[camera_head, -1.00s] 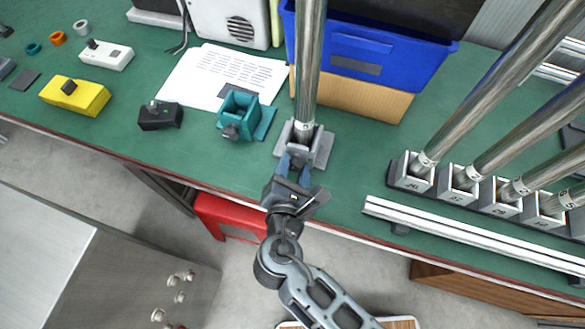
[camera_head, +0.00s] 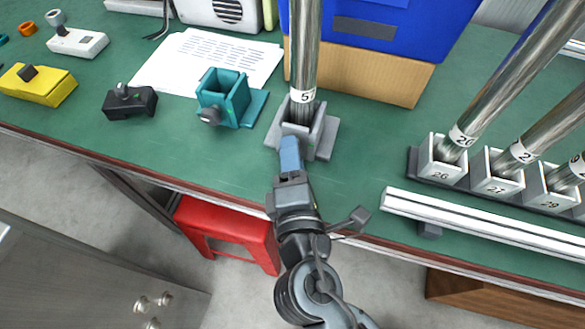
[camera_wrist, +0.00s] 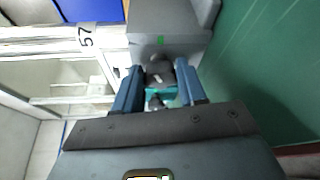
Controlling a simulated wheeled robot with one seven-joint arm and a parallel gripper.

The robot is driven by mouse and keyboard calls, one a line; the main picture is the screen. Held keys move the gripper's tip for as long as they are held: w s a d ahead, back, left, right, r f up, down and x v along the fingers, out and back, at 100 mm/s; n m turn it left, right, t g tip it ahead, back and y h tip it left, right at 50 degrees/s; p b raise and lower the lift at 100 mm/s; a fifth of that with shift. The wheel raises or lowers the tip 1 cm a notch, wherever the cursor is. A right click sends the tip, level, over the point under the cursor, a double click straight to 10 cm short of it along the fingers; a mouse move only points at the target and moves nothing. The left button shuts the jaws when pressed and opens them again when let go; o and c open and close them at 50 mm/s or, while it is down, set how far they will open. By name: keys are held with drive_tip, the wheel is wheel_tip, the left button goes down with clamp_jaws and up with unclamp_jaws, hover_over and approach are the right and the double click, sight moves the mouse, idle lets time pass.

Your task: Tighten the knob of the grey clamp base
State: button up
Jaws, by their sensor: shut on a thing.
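The grey clamp base (camera_head: 325,135) stands on the green bench near its front edge. A shiny metal tube (camera_head: 304,60) stands upright in it; its label reads 57 in the wrist view. My gripper (camera_head: 290,148) reaches the front face of the base, its blue fingers seen edge-on in the head view. In the wrist view the fingers (camera_wrist: 158,86) sit on either side of the dark knob (camera_wrist: 160,72) and are shut on it. A green mark shows on the base (camera_wrist: 170,45) just above the knob. In the head view the knob is hidden behind the fingers.
A teal clamp base (camera_head: 225,95) stands close on the left, with a black one (camera_head: 130,103) and a yellow one (camera_head: 38,85) beyond. A white rail (camera_head: 480,235) and a rack of tubes (camera_head: 440,172) are right. A blue bin (camera_head: 400,45) stands behind.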

drive_tip(key=shift+f+m+t+b, duration=0.3)
drive_tip(key=shift+m+b, duration=0.4)
drive_tip(key=shift+b, duration=0.6)
drive_tip(key=shift+d+r, duration=0.1)
drive_tip(key=shift+r, duration=0.1)
drive_tip(key=o, duration=1.1)
drive_tip(key=shift+c, duration=0.2)
drive_tip(key=shift+s+d+r+b, duration=0.1)
drive_tip(key=shift+s+b, duration=0.2)
drive_tip(key=shift+s, duration=1.65)
drive_tip(key=shift+s+d+b, duration=0.1)
drive_tip(key=shift+s+b, duration=0.2)
drive_tip(key=shift+s, duration=1.65)
drive_tip(key=shift+a, duration=0.1)
